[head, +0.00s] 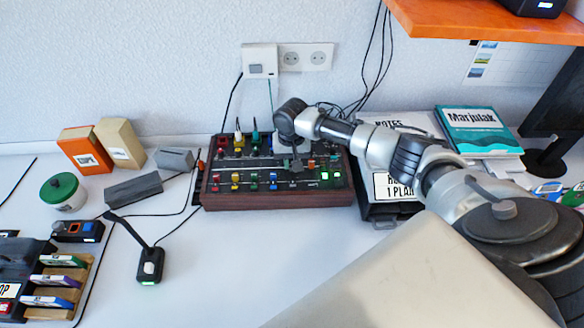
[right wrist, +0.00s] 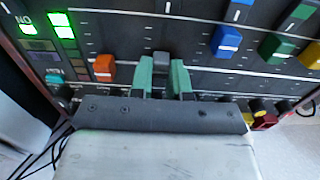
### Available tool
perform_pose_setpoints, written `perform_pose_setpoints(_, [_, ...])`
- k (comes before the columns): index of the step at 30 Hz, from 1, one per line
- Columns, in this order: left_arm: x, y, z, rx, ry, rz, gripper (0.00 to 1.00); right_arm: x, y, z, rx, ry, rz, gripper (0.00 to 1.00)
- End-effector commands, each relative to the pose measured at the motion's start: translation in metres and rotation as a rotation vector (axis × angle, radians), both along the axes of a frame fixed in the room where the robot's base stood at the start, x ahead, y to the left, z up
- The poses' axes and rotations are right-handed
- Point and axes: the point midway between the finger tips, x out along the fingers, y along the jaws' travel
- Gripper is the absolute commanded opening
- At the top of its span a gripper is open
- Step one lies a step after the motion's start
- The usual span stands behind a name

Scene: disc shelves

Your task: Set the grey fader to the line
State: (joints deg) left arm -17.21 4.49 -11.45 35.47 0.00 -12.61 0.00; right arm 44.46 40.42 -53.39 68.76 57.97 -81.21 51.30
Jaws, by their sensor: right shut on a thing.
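The mixing desk (head: 215,199) with wooden sides stands on the table against the wall and shows several coloured fader caps. The grey fader (right wrist: 161,60) shows in the right wrist view between two green fingertips. My right gripper (right wrist: 163,76) is shut on its cap. In the head view my right gripper (head: 296,165) is over the middle right of the desk and hides the grey fader. Pale tick marks run beside the fader slots; I cannot tell which is the target line. My left gripper is not in view.
An orange fader (right wrist: 103,68) and a blue fader (right wrist: 228,40) flank the grey one. Cables and plugs (head: 238,138) rise at the desk's back. A small black microphone (head: 149,264) stands in front left. Books (head: 478,130) lie right.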

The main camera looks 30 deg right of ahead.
Motion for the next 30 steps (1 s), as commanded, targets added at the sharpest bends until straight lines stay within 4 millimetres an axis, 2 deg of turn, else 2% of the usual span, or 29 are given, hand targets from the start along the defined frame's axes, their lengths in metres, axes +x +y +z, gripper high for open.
perform_pose_setpoints(3, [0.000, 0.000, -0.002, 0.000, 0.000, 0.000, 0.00, 0.007, -0.005, 0.000, 0.000, -0.001, -0.002, 0.00])
perform_pose_setpoints(11, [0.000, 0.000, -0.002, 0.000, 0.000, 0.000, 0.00, 0.007, -0.005, 0.001, 0.001, -0.001, -0.001, 0.00])
perform_pose_setpoints(12, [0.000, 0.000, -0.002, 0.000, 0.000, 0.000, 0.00, 0.007, -0.005, 0.001, 0.001, -0.001, -0.001, 0.20])
perform_pose_setpoints(17, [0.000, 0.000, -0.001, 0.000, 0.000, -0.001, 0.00, 0.007, -0.005, 0.000, 0.001, -0.001, -0.001, 0.43])
perform_pose_setpoints(26, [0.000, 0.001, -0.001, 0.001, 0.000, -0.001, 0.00, 0.007, -0.005, 0.002, 0.001, -0.001, 0.000, 0.43])
perform_pose_setpoints(30, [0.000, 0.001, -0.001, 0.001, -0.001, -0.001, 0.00, 0.008, -0.004, 0.017, 0.002, -0.002, 0.000, 0.43])
